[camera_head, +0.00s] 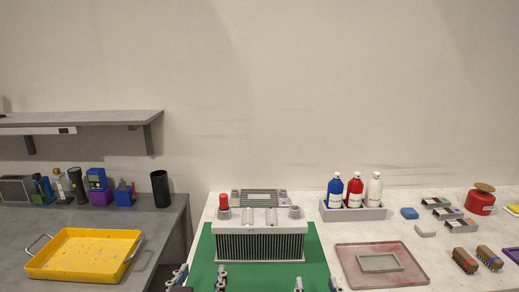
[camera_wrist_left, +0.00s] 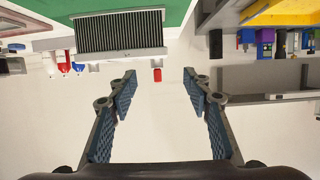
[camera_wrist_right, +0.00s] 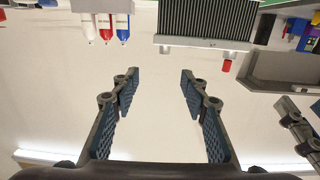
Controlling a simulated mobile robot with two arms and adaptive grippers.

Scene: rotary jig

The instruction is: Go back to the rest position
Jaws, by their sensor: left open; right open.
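My left gripper (camera_head: 198,279) is at the bottom edge of the head view, in front of the green mat. Its fingers are apart and empty in the left wrist view (camera_wrist_left: 160,85). My right gripper (camera_head: 317,286) is also at the bottom edge, to the right of it, partly cut off. Its fingers are apart and empty in the right wrist view (camera_wrist_right: 159,84). The rotary jig (camera_head: 260,243), a grey finned block with a red cap (camera_head: 224,201) at its left, stands on the green mat (camera_head: 316,262) beyond both grippers. Neither gripper touches anything visible.
A yellow tray (camera_head: 62,267) lies on the grey left counter. Blue, red and white bottles stand in a grey holder (camera_head: 352,213) right of the jig. A reddish tray (camera_head: 415,273) holds a grey frame. Small metal bins (camera_head: 447,213) and a red canister (camera_head: 480,203) are further right.

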